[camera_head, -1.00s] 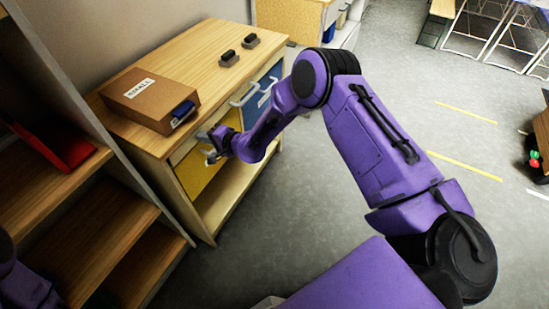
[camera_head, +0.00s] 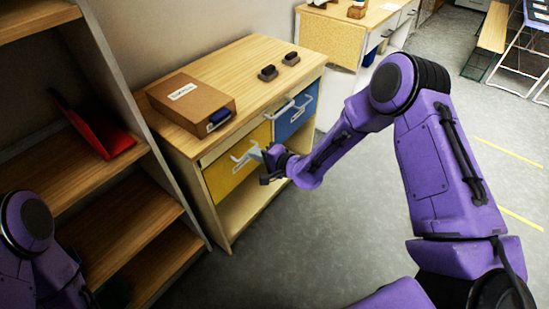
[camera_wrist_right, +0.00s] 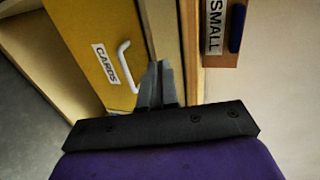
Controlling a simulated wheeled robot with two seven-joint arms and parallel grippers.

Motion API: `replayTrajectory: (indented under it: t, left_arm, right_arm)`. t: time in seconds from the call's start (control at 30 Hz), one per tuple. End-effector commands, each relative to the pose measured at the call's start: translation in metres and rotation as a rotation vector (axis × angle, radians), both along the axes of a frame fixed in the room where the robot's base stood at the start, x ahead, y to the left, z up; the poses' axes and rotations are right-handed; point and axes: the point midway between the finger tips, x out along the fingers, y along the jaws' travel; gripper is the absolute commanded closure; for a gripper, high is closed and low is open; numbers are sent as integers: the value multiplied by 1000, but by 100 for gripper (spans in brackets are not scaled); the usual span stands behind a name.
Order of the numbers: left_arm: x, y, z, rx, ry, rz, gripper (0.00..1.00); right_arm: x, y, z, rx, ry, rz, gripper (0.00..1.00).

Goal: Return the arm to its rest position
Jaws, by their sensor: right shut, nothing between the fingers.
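My right arm (camera_head: 440,165) reaches in from the right to the front of the wooden cabinet. Its gripper (camera_head: 262,156) is shut and empty, close in front of the yellow drawer (camera_head: 225,178) and next to its pale handle (camera_head: 243,159). The right wrist view shows the closed grey fingers (camera_wrist_right: 158,82) to the right of the handle (camera_wrist_right: 122,62) and the CARDS label (camera_wrist_right: 104,64). I cannot tell whether they touch the drawer. Part of my left arm (camera_head: 40,250) shows at the lower left; its gripper is out of view.
The cabinet top (camera_head: 250,60) bears a brown box labelled SMALL (camera_head: 195,102) and two dark stamp-like blocks (camera_head: 268,73). A blue drawer (camera_head: 295,113) is beside the yellow one. Shelves with a red object (camera_head: 100,135) stand left. Grey floor (camera_head: 330,240) is open below the right arm.

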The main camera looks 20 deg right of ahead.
Motion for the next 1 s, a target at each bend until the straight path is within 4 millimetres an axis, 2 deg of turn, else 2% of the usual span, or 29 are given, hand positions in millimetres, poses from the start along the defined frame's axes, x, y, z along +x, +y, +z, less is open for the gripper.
replayTrajectory:
  t: [0.1, 0.23, 0.5, 0.6, 0.67, 0.77, 0.8, 0.87, 0.9, 1.0]
  left_arm:
    - [1, 0, -5, 0, -2, 0, 0]
    - [1, 0, -6, 0, -2, 0, 0]
    - [1, 0, -6, 0, -2, 0, 0]
    - [1, 0, -6, 0, -2, 0, 0]
    - [1, 0, -6, 0, -2, 0, 0]
    - [1, 0, -6, 0, -2, 0, 0]
    - [1, 0, -6, 0, -2, 0, 0]
    - [1, 0, -6, 0, -2, 0, 0]
    - [1, 0, -6, 0, -2, 0, 0]
    - [1, 0, -6, 0, -2, 0, 0]
  right_arm:
    - [-21, -16, 6, 2, 0, -9, 100]
    - [-34, -23, 11, 0, 0, -9, 100]
    - [-37, -24, 12, -10, -5, -2, 100]
    - [-36, -27, 11, -109, -55, 4, 100]
    - [-43, -38, 1, -223, -63, -38, 100]
    - [-99, -60, -58, -515, 75, -89, 100]
    - [-128, -69, -81, -620, 149, -86, 100]
    - [-172, -83, -110, -765, 262, -67, 100]
    - [-204, -92, -126, -851, 341, -45, 100]
    - [-280, -115, -152, -1025, 525, 13, 100]
